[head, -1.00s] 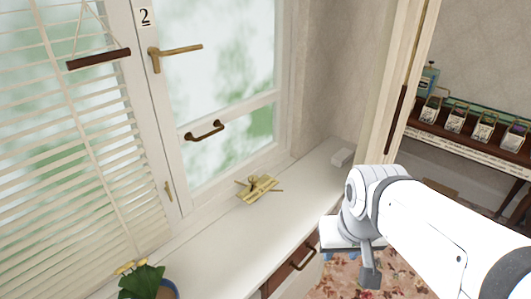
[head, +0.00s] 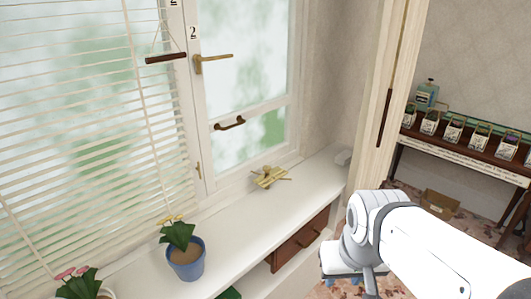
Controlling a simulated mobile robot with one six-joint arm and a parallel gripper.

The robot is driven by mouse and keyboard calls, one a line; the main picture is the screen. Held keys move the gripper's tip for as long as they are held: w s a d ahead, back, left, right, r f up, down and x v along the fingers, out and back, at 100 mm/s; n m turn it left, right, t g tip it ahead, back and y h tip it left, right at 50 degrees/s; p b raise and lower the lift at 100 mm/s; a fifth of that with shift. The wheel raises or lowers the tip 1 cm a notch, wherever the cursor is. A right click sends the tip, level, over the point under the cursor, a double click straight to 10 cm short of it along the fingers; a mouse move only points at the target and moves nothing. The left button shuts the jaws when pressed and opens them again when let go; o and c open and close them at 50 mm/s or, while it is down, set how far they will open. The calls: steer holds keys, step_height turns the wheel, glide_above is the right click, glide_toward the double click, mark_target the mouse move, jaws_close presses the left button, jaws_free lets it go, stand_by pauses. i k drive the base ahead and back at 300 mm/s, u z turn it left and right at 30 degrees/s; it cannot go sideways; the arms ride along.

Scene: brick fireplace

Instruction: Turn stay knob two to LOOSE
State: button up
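The window marked with a 2 (head: 193,32) has a brass lever handle (head: 212,60) and a dark bronze pull (head: 229,123). A brass fitting with a knob and crossing arms (head: 270,177) lies at the foot of this window on the white sill; it looks like the stay, but its setting is too small to read. My gripper (head: 368,282) is at the lower right, in front of the sill and well apart from the brass fitting. Its fingers are mostly hidden by my arm and the frame edge, so its opening cannot be seen.
A blue pot with a yellow-flowered plant (head: 185,258) stands on the sill (head: 225,228), with a pink-flowered plant (head: 78,284) further left. Blinds (head: 85,120) hang left. A drawer (head: 300,240) is below the sill. A side table (head: 470,160) holds several small boxes at right.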

mark_target(267, 168)
steer(key=u, duration=0.05)
steer(key=i, duration=0.9)
steer(key=z, duration=0.05)
